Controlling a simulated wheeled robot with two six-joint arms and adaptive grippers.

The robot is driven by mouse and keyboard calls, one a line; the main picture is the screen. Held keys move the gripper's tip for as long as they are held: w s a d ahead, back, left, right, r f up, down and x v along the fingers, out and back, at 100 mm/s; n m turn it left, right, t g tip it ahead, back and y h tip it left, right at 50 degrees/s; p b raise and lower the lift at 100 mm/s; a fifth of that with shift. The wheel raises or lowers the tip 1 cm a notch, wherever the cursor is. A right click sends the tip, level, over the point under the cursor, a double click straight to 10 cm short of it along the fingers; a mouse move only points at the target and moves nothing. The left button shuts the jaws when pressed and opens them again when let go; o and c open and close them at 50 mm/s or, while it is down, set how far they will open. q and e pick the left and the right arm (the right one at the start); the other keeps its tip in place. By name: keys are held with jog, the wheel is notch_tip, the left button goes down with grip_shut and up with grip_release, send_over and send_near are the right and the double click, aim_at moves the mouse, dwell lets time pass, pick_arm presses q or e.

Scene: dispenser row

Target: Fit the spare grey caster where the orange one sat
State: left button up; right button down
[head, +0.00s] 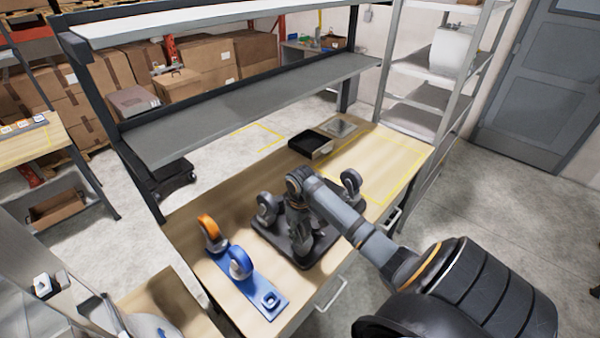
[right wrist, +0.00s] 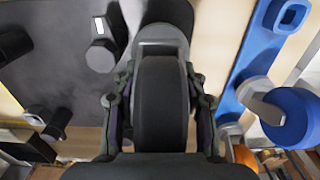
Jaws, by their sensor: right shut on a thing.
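My right gripper (head: 302,246) points down over the dark upturned base (head: 287,254). In the right wrist view it is shut on a dark-wheeled grey caster (right wrist: 160,100), whose grey bracket shows past the fingertips. I cannot tell whether this caster touches the base. Two other grey casters stand on the base, one at its left (head: 266,207) and one at its far right (head: 351,181). A blue strip (head: 255,284) lies left of the base. An orange caster (head: 208,227) stands at its far end, a blue caster (head: 240,262) mid-strip. Its near square socket (head: 270,299) is empty. My left gripper is out of view.
A black tray (head: 310,145) and a grey plate (head: 340,127) lie at the table's far end, near a yellow-outlined area (head: 385,165). A grey shelf (head: 250,105) runs along the table's far left side. Metal shelving (head: 415,115) stands behind.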

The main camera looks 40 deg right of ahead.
jog(key=shift+f, duration=0.75)
jog(key=c, duration=0.7)
grip_release()
jog(key=shift+o, duration=0.2)
notch_tip(320, 180, up, 12)
jog(key=shift+s+f, duration=0.1)
